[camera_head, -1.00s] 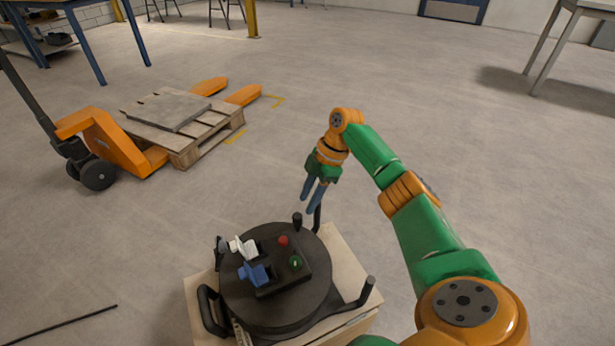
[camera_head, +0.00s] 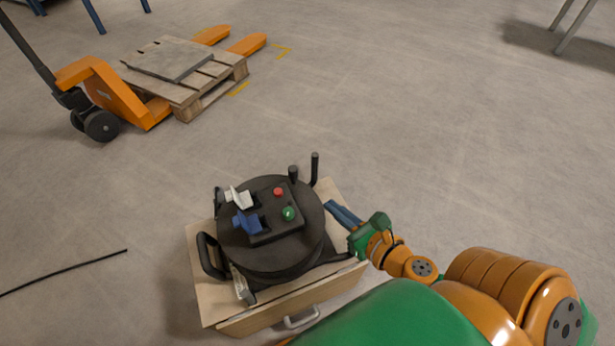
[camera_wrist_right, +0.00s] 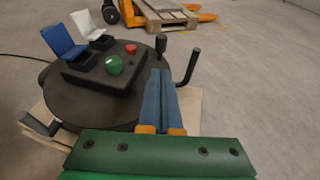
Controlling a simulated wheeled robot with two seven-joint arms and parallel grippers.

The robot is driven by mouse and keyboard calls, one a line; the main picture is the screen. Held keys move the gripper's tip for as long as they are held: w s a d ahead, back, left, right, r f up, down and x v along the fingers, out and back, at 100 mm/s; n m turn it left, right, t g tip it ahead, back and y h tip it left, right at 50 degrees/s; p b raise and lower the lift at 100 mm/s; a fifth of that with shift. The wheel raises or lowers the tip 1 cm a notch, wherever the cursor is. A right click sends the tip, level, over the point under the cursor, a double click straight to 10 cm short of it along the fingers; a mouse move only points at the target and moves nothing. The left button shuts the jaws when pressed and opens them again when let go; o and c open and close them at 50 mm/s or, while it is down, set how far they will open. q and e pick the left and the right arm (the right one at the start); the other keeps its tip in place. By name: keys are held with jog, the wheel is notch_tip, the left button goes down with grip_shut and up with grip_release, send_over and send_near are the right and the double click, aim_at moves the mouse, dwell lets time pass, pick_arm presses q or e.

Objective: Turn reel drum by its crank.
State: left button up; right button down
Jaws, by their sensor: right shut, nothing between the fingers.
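The reel drum (camera_head: 262,255) is a black round drum lying flat on a wooden cabinet. A short black upright knob, seemingly the crank handle (camera_head: 293,174), stands at its far rim. It also shows in the right wrist view (camera_wrist_right: 161,45), just beyond the fingertips. My right gripper (camera_head: 333,207) is at the drum's right side, its blue fingers together and empty, pointing toward the drum. In the right wrist view, the gripper (camera_wrist_right: 160,76) reaches over the drum's near edge; I cannot tell whether it touches. My left gripper is out of view.
A taller black post (camera_head: 314,168) stands right of the knob. On the drum's top are a blue switch (camera_head: 246,223), a white switch (camera_head: 238,197), a red button (camera_head: 278,192) and a green button (camera_head: 288,213). An orange pallet jack (camera_head: 110,95) stands far left.

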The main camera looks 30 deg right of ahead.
send_near(295, 174)
jog(key=shift+w+f+b, duration=0.3)
jog(key=shift+w+f, duration=0.5)
jog(key=shift+f, duration=0.15)
jog(key=w, duration=0.3)
jog(key=shift+w+a+f, duration=0.1)
jog(key=shift+w+a, duration=0.1)
jog(key=shift+w, duration=0.55)
jog(key=shift+a, duration=0.1)
